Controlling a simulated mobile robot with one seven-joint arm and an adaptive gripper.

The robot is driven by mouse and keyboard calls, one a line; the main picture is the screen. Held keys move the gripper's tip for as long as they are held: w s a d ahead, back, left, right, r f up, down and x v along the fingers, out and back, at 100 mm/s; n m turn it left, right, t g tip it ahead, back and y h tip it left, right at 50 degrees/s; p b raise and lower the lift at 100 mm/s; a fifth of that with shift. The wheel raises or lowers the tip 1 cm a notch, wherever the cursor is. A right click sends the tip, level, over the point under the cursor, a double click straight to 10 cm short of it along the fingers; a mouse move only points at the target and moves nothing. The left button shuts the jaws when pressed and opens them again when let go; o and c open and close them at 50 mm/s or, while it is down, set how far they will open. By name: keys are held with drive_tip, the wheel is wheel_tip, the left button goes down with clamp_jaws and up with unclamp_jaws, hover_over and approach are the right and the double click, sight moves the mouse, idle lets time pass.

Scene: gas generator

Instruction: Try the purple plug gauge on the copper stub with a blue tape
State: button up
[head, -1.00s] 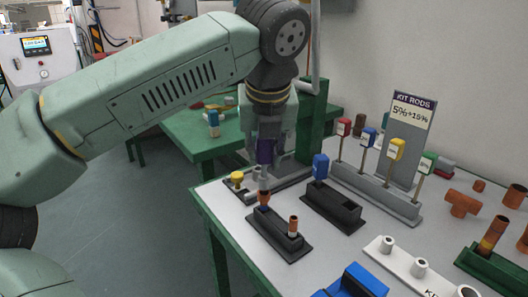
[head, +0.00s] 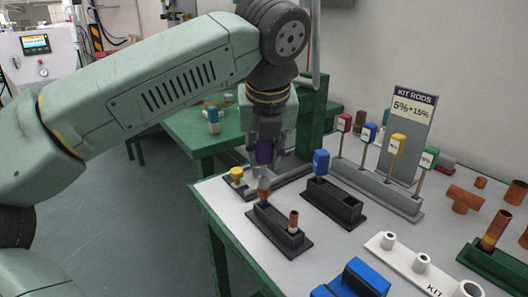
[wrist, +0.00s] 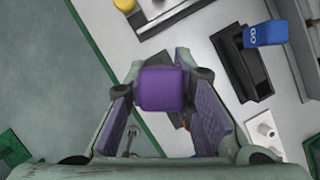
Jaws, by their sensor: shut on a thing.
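My gripper (head: 266,156) is shut on the purple plug gauge (head: 264,150), which points downward. In the wrist view the gauge's purple block (wrist: 162,88) sits between the two finger pads. Its grey lower end (head: 264,183) is right over the left copper stub (head: 264,197) in a black two-post holder (head: 282,236). I cannot tell whether the end touches or has entered the stub. The stub is small here, with a dark bluish band. The holder's other copper stub (head: 294,220) has a pale band. In the wrist view the gauge hides most of the left stub.
A black block with a blue-handled gauge (head: 321,162) stands just right of the holder, and a yellow-topped piece (head: 237,174) just behind left. A grey rack (head: 376,190) of coloured kit rods is farther back. A white fitting strip (head: 405,262) lies front right.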

drive_tip(key=shift+r+p, duration=0.3)
drive_tip(key=shift+r, duration=0.3)
wheel_tip(320, 180, up, 4)
drive_tip(key=p, duration=0.3)
idle(0.3)
